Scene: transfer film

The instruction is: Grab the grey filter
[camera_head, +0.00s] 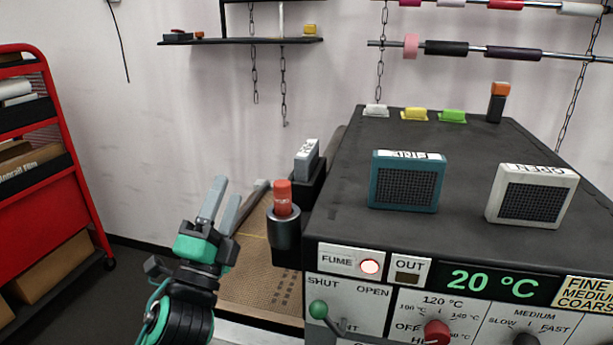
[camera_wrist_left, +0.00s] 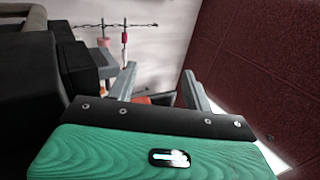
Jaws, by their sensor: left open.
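A grey filter (camera_head: 307,160) with a white label on top stands upright in a dark holder (camera_head: 308,190) on the machine's left side. A cream-white filter labelled OPEN (camera_head: 531,195) and a teal filter labelled FINE (camera_head: 406,180) stand on the machine top. My left gripper (camera_head: 222,202) is open and empty, left of the holder and apart from the grey filter. In the left wrist view, its two fingers (camera_wrist_left: 159,88) are spread. My right gripper is not in view.
A red-topped cylinder (camera_head: 283,197) in a dark cup stands between my left gripper and the grey filter. The dark machine (camera_head: 455,235) fills the right side. A red cart (camera_head: 62,190) stands at far left. A wall shelf (camera_head: 240,41) hangs behind.

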